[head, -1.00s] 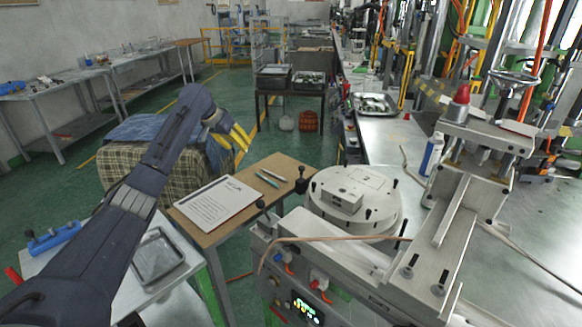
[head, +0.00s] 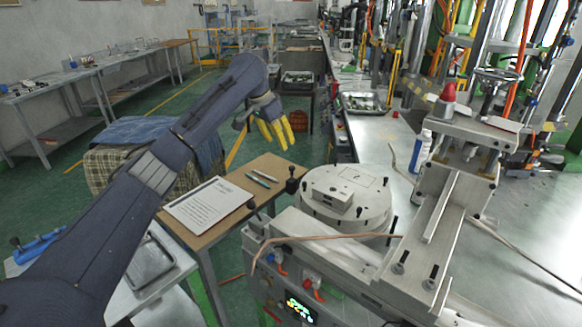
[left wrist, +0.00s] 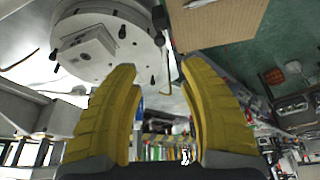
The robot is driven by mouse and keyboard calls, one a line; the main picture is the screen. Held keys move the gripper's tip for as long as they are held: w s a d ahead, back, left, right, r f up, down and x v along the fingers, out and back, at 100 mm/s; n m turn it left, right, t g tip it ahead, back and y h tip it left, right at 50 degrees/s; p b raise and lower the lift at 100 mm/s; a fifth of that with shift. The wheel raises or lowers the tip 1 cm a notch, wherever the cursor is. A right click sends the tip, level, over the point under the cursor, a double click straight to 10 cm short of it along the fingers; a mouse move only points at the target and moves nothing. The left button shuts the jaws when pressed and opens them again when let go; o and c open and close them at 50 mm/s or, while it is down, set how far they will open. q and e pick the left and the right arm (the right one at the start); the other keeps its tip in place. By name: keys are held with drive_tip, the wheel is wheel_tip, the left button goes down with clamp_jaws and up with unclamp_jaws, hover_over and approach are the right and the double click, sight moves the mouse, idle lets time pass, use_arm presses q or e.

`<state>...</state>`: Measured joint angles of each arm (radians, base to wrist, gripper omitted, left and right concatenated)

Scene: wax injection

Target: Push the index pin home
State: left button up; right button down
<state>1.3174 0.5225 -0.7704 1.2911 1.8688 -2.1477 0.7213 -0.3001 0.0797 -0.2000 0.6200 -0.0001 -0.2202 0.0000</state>
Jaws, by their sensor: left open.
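My left gripper (head: 275,133), with yellow fingers, is open and empty. It hangs in the air above the far end of the small wooden table, left of and beyond the machine's round pale turntable (head: 345,218). The turntable carries a block (head: 334,198) and several upright black pins. A black-knobbed pin (head: 292,184) stands at the turntable's left edge. I cannot tell for sure which pin is the index pin. In the left wrist view the open fingers (left wrist: 168,85) are apart with nothing between them, and the turntable (left wrist: 70,22) shows at upper left. My right gripper is out of view.
A wooden table (head: 215,233) holds a paper sheet (head: 208,203) and two pens. A copper-coloured hose (head: 320,237) crosses the machine's front. Open air separates the gripper from the turntable.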

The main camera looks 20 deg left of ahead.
sight(292, 167)
use_arm(q)
drive_tip(key=x, duration=1.3)
drive_tip(key=shift+w, duration=0.1)
clamp_jaws()
idle(0.4)
